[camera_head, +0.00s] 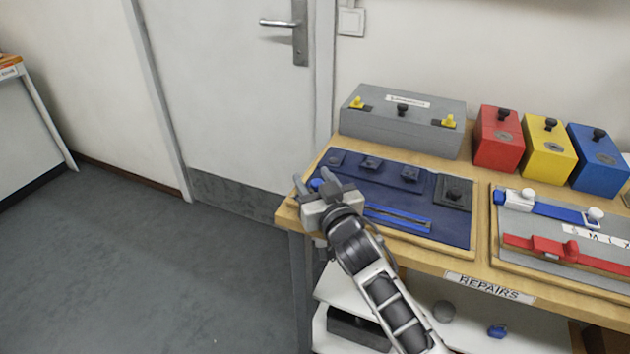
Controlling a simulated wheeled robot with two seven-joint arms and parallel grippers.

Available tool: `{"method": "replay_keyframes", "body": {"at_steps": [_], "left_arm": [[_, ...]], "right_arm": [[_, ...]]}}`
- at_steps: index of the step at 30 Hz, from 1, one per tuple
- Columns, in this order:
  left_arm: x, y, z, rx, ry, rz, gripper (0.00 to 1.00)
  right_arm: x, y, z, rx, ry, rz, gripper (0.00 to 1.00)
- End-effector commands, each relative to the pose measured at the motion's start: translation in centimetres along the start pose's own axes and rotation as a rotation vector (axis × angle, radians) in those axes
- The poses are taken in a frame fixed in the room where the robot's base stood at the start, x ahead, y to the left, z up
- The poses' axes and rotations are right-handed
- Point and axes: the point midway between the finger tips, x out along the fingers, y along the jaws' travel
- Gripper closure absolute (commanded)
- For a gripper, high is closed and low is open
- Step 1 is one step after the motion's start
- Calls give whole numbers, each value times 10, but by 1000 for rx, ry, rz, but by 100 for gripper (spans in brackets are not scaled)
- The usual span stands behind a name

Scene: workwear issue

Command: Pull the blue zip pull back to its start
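A dark blue fabric panel (450,222) lies on the left part of the wooden bench. A bright blue zip strip (398,217) runs along its front part; its left stretch is hidden behind my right gripper. A small blue piece, seemingly the zip pull (316,184), shows at the panel's left end. My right gripper (313,178) is over that end, its two fingers apart on either side of the blue piece. I cannot tell whether they touch or grip it. My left gripper is not in view.
A grey box (402,125) with yellow clips stands behind the panel. Red (497,145), yellow (546,158) and blue (597,165) boxes stand at the back right. A grey board (520,223) with blue and red straps lies to the right. The floor left of the bench is clear.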

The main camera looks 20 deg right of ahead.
Motion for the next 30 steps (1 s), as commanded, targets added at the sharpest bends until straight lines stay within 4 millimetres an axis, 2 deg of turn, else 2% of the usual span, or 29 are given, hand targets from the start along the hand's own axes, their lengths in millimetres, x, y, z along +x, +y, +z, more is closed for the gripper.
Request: {"method": "replay_keyframes", "body": {"at_steps": [5,8,21,25,30], "left_arm": [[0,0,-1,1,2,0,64],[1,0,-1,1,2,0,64],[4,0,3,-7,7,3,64],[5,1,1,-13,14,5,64],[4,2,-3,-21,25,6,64]], "right_arm": [[-5,1,1,-1,-2,1,56],[-17,1,2,-1,-3,1,56],[-119,0,3,2,-4,1,56],[-141,0,2,2,-4,1,56],[-156,0,0,0,0,0,56]]}}
